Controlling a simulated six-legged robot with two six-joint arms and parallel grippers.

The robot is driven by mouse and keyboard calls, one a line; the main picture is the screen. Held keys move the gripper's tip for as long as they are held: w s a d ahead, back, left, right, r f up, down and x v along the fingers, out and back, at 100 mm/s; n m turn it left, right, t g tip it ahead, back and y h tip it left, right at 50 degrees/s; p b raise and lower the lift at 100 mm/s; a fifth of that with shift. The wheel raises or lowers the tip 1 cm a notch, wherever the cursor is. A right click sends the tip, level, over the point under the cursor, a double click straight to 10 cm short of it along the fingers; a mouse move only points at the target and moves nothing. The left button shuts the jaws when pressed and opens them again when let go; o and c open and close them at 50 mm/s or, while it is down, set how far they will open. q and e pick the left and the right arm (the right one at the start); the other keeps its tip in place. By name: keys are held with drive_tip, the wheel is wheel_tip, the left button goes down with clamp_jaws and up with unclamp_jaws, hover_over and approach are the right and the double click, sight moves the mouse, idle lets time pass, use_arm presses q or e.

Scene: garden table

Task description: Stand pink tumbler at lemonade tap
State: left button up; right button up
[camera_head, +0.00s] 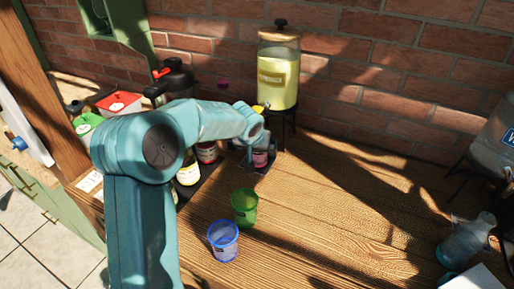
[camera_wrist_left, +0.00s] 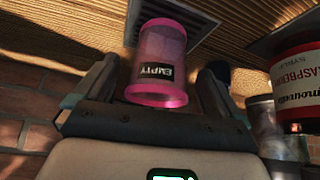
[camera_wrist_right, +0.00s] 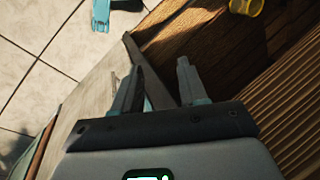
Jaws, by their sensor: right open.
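The pink tumbler (camera_wrist_left: 150,70), labelled EMPTY, is between the fingers of my left gripper (camera_wrist_left: 160,78) in the left wrist view, with a gap on each side. In the head view the tumbler (camera_head: 260,158) shows small and partly hidden by my left gripper (camera_head: 262,146). It is below and in front of the lemonade dispenser (camera_head: 278,78) and its tap (camera_head: 259,108). A dark grate (camera_wrist_left: 215,28) shows at the tumbler's far end; I cannot tell if it stands fully on it. My right gripper (camera_wrist_right: 160,85) is open and empty, away from the tumbler.
A green tumbler (camera_head: 244,207) and a blue tumbler (camera_head: 223,242) stand on the wooden table (camera_head: 330,220). Syrup bottles (camera_head: 189,172) are left of the tap; a raspberry one (camera_wrist_left: 298,85) is near my left gripper. The table's middle is clear.

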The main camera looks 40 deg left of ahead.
use_arm(q)
drive_tip(key=shift+r, duration=0.1)
drive_tip(key=shift+r, duration=0.25)
drive_tip(key=v, duration=1.1)
drive_tip(key=shift+s+r+b, duration=0.2)
drive_tip(key=shift+r+b, duration=0.05)
drive_tip(key=shift+b, duration=0.05)
drive_tip(key=shift+d, duration=0.1)
drive_tip(key=shift+d, duration=0.1)
